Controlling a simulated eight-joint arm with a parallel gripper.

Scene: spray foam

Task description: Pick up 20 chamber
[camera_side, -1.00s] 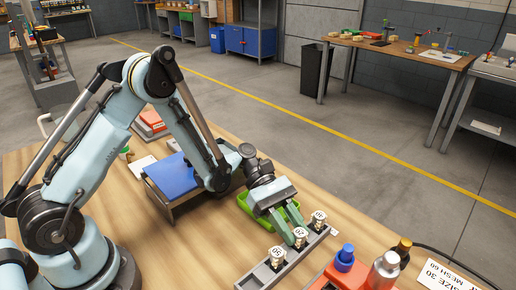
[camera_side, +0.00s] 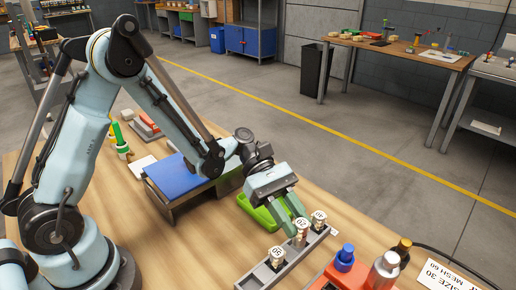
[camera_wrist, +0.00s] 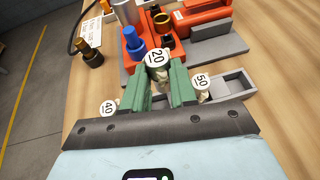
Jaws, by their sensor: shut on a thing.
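My gripper (camera_side: 297,214) is shut on the chamber labelled 20 (camera_side: 301,236), a small pale cylinder with a white top. It is held upright, slightly higher than its neighbours, over the middle of a grey rack (camera_side: 256,281). In the wrist view the 20 chamber (camera_wrist: 156,62) sits between the green fingers (camera_wrist: 169,86). The 50 chamber (camera_side: 277,258) and the 40 chamber (camera_side: 318,221) stand in the rack on either side. I cannot tell if the 20 chamber's lower end is clear of its slot.
A green tray (camera_side: 264,217) lies behind the rack. A blue-topped stand (camera_side: 183,178) is to the left. A labelled card (camera_side: 452,276) lies at right.

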